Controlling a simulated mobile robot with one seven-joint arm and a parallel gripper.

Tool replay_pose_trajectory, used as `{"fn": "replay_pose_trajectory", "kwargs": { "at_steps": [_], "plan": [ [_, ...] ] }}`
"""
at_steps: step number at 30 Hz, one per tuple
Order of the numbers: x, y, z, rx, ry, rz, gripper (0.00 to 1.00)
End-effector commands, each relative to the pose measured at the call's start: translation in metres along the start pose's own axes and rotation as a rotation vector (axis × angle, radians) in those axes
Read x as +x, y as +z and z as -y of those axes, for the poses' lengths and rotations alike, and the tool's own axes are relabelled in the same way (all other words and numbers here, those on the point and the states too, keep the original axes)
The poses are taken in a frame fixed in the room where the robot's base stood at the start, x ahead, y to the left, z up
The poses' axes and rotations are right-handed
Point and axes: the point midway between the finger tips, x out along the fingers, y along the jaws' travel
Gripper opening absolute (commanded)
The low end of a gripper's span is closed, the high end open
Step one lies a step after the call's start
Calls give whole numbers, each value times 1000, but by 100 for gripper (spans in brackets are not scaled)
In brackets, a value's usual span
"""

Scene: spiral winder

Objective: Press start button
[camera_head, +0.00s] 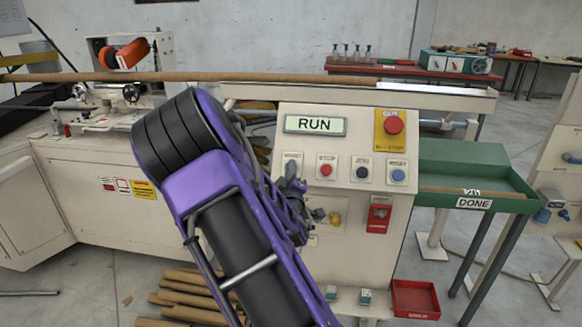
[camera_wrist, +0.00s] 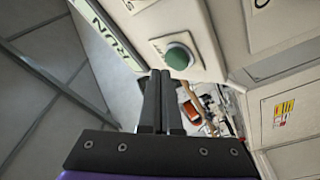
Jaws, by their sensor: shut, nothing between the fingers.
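A green round button (camera_wrist: 179,56) sits on a pale square plate in the wrist view. In the head view the spot left of the red button is covered by my arm, and only a small label plate (camera_head: 291,158) shows there. My gripper (camera_wrist: 160,76) is shut and empty, with its fingertips just below the green button in the wrist picture. I cannot tell whether they touch it. The control panel (camera_head: 265,128) has a display (camera_head: 315,125) reading RUN.
The panel also carries a red button (camera_head: 325,170), a black button (camera_head: 362,172), a blue button (camera_head: 398,175) and a large red stop button (camera_head: 393,125). A long brown tube (camera_head: 240,76) lies along the machine top. A green DONE tray (camera_head: 462,154) stands right.

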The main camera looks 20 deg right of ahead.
Motion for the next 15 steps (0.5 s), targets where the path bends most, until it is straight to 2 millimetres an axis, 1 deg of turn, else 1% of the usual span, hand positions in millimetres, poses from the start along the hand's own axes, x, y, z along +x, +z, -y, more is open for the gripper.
{"fn": "replay_pose_trajectory", "kwargs": {
  "at_steps": [5,15],
  "plan": [
    [-1,-2,-1,0,0,0,0],
    [-24,-19,-19,0,-1,0,0]
  ]
}}
